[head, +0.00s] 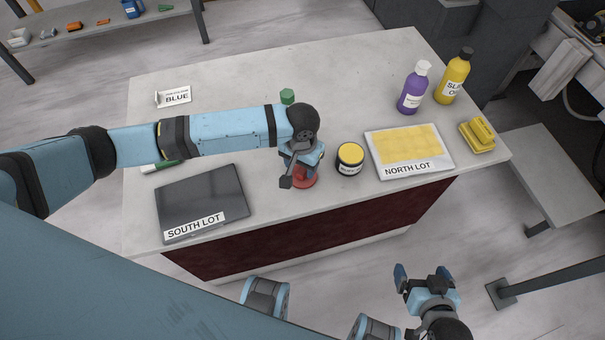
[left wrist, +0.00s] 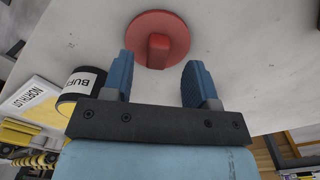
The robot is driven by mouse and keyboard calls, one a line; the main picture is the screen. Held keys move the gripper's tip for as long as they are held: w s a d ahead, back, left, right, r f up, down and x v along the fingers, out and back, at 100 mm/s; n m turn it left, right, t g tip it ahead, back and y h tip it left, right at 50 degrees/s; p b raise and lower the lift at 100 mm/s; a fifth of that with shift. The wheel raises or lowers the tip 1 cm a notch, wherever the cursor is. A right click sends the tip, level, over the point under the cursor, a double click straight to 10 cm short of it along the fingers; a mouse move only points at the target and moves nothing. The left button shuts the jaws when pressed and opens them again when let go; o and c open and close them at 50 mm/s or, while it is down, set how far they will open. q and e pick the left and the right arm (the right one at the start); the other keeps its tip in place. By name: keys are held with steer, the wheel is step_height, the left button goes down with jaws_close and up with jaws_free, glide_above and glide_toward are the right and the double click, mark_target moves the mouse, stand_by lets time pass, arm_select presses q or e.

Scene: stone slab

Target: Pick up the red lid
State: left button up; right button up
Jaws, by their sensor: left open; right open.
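The red lid (head: 305,180) lies on the stone slab, partly hidden by my left gripper in the head view. In the left wrist view the red lid (left wrist: 158,38) is a round disc with a raised grip bar, just beyond the fingertips. My left gripper (head: 291,180) is above the lid, and its open fingers also show in the left wrist view (left wrist: 160,78), one to each side of the grip bar and apart from it. My right gripper (head: 423,272) is open and empty, off the slab's front side.
A black jar with a yellow top (head: 350,158) stands close right of the lid. The NORTH LOT tray (head: 420,170) is further right, the dark SOUTH LOT tray (head: 202,200) left. A purple bottle (head: 413,90), yellow bottle (head: 454,77) and green item (head: 287,96) stand behind.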

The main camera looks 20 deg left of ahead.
mark_target(303, 171)
arm_select(q)
steer(key=shift+d+f, duration=0.15)
steer(key=shift+f, duration=1.35)
jaws_close()
steer(key=shift+r, duration=0.1)
